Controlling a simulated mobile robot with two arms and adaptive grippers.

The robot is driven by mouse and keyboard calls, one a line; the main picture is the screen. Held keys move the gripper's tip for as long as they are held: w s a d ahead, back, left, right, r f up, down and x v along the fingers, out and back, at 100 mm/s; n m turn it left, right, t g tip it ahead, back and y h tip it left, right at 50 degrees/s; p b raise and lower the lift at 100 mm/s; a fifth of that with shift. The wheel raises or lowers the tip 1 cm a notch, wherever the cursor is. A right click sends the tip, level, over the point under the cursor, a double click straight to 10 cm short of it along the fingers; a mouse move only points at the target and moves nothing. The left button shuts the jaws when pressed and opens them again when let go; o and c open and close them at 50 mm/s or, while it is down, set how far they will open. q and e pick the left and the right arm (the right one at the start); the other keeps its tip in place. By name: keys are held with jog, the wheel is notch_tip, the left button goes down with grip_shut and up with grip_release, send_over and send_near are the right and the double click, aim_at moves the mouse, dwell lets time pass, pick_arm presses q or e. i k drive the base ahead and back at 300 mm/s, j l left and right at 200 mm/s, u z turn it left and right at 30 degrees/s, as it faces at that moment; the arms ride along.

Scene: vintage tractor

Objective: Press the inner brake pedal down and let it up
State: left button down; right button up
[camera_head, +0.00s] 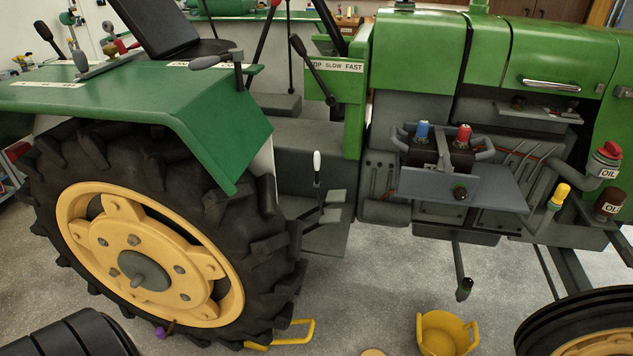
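Two grey pedal plates show low on the tractor's side, between the big rear wheel and the engine. The farther, upper plate (336,196), closer to the tractor body, looks like the inner brake pedal. The nearer, lower plate (330,215) sits just in front of it. Both look raised above the grey step (326,240); how far either is pressed I cannot tell. Neither of my grippers is in view, and nothing touches the pedals.
A white-knobbed lever (317,161) stands just left of the pedals. The rear tyre (272,235) is close on the left, and a battery shelf (465,188) juts out on the right. A yellow bucket (443,333) stands on the floor. Space in front of the pedals looks clear.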

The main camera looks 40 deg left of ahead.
aim_at(334, 196)
jog(key=u, duration=1.1)
